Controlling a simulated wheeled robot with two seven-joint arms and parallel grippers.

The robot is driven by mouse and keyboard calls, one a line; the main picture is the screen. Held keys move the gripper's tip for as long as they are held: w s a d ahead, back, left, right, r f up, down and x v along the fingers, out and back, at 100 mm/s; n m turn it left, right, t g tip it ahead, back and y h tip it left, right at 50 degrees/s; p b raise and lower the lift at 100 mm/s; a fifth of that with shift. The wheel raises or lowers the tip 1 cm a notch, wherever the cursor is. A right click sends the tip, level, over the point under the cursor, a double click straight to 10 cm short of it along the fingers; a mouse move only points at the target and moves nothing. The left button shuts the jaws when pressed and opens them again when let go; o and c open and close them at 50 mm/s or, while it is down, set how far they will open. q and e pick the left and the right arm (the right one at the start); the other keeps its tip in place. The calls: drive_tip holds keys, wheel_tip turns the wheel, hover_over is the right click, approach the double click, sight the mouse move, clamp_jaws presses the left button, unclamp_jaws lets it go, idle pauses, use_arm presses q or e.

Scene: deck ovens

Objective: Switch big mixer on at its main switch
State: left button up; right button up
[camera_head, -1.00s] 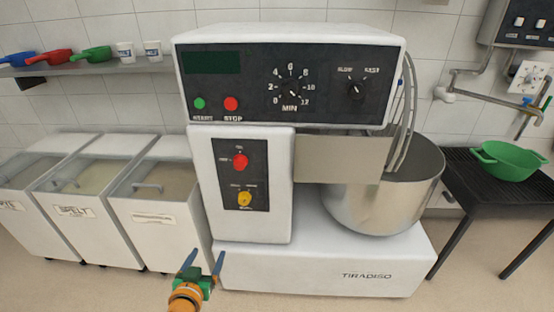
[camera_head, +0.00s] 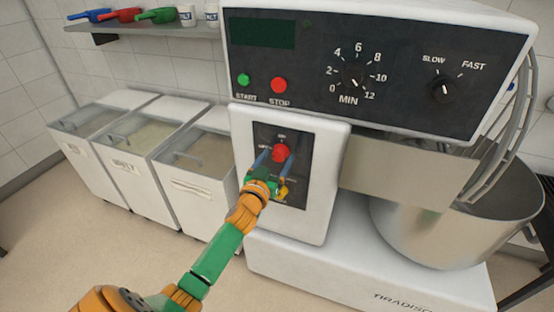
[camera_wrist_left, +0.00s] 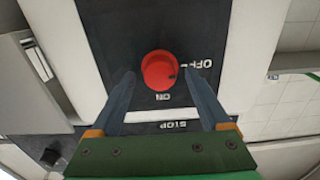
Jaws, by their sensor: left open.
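The big mixer (camera_head: 285,225) is a white machine with a dark control panel. My left gripper (camera_head: 272,162) is open, one blue finger on either side of the knob. Whether the fingers touch it I cannot tell. My right gripper is not in view.
A green start button (camera_head: 243,80) and a red stop button (camera_head: 279,85) sit above, with timer and speed dials. The steel bowl (camera_head: 440,225) is at right. White flour bins (camera_head: 195,190) stand at left under a shelf (camera_head: 150,27) with scoops.

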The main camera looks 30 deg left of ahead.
use_arm(q)
drive_tip(key=shift+s, duration=0.1)
drive_tip(key=shift+c, duration=0.4)
drive_tip(key=shift+r, duration=0.1)
clamp_jaws()
drive_tip(key=shift+m, duration=0.3)
drive_tip(key=m, duration=0.3)
drive_tip(key=shift+d+m, duration=0.1)
drive_tip(key=shift+m, duration=0.2)
drive_tip(key=m, duration=0.4)
drive_tip(key=shift+m, duration=0.3)
drive_tip(key=m, duration=0.5)
drive_tip(key=shift+d, duration=0.1)
drive_tip(key=shift+m, duration=2)
